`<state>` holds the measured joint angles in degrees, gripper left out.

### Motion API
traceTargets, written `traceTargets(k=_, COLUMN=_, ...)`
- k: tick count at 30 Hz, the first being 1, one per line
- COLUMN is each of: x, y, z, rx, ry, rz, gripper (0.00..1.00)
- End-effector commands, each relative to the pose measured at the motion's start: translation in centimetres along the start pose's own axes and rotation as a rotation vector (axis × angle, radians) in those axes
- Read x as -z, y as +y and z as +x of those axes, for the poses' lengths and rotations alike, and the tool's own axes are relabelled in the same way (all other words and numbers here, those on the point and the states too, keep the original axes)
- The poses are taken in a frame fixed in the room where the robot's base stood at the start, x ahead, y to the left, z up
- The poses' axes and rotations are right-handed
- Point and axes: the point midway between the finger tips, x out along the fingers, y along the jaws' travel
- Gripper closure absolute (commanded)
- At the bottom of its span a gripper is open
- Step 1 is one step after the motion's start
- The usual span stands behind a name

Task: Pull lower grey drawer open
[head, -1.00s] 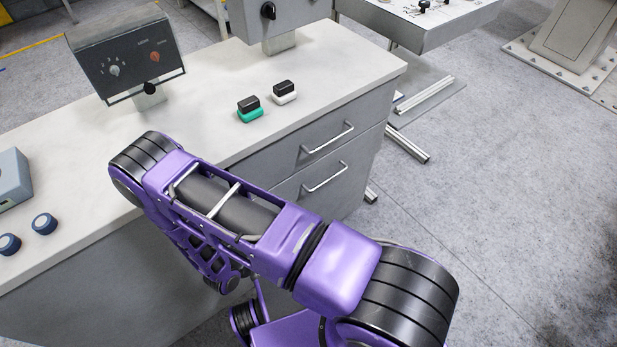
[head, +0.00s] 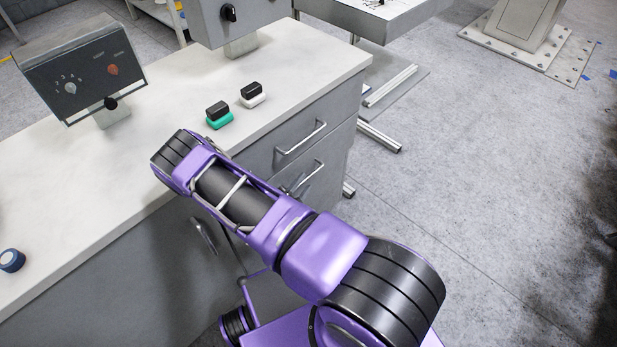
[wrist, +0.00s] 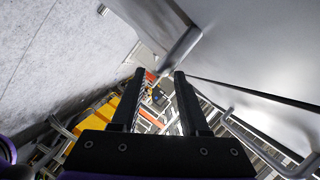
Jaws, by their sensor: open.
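The lower grey drawer (head: 335,163) is in the cabinet's end below the upper drawer, and it looks shut. Its silver bar handle (head: 312,175) shows just beyond my purple arm, which covers part of the drawer front. My gripper is hidden behind the arm in the head view. In the wrist view my gripper (wrist: 159,80) is open, with its two black fingers apart and nothing seen between them. A silver bar handle (wrist: 182,46) stands just beyond the fingertips, near the right finger. I cannot tell for sure which drawer it belongs to.
The upper drawer's handle (head: 301,138) is just above. Another handle (head: 203,236) is on the cabinet's left front. The white countertop (head: 300,65) carries a green-and-black block (head: 219,116), a white-and-black block (head: 253,95) and a control box (head: 85,80).

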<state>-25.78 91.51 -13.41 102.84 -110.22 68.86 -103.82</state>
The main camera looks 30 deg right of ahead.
Motion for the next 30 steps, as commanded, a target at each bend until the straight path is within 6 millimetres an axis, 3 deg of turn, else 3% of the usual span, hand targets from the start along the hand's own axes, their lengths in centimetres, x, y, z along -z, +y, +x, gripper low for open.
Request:
traceTargets(k=3, x=0.1, y=0.1, z=2.2, rx=-0.001, ry=0.003, rz=0.002, gripper=0.55)
traceTargets(k=7, x=0.0, y=0.1, z=3.6, rx=-0.001, ry=0.001, rz=0.002, gripper=0.55)
traceTargets(k=19, x=0.0, y=0.0, z=4.5, rx=0.000, ry=0.000, rz=0.001, gripper=0.55)
traceTargets(k=20, x=0.0, y=0.0, z=4.5, rx=0.000, ry=0.000, rz=0.001, gripper=0.57)
traceTargets(k=27, x=0.0, y=0.0, z=4.5, rx=0.000, ry=0.000, rz=0.001, gripper=1.00)
traceTargets(k=30, x=0.0, y=0.0, z=4.5, rx=0.000, ry=0.000, rz=0.001, gripper=1.00)
